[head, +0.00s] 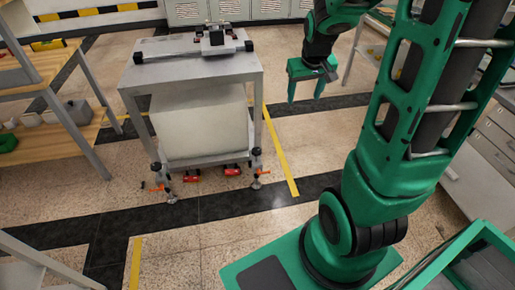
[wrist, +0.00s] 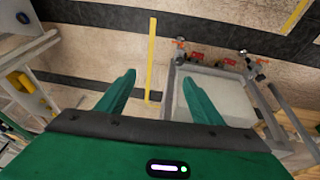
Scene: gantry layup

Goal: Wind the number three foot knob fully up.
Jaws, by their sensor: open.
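A grey metal table on levelling feet (head: 190,68) stands left of centre in the head view, with a pale block (head: 203,125) under its top. Its near left foot (head: 170,196) and near right foot (head: 257,181) each have a small orange piece beside them. Red pieces (head: 232,171) show low between them. The same feet and red pieces (wrist: 229,61) show in the wrist view. I cannot read any number, so I cannot tell which knob is number three. My gripper (head: 305,98) is open and empty, in the air right of the table, apart from all knobs.
A yellow floor strip (head: 281,150) runs along the table's right side. Wooden shelving (head: 60,135) stands at the left and lockers (head: 230,10) at the back. A dark floor band (head: 205,208) crosses clear floor in front of the table.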

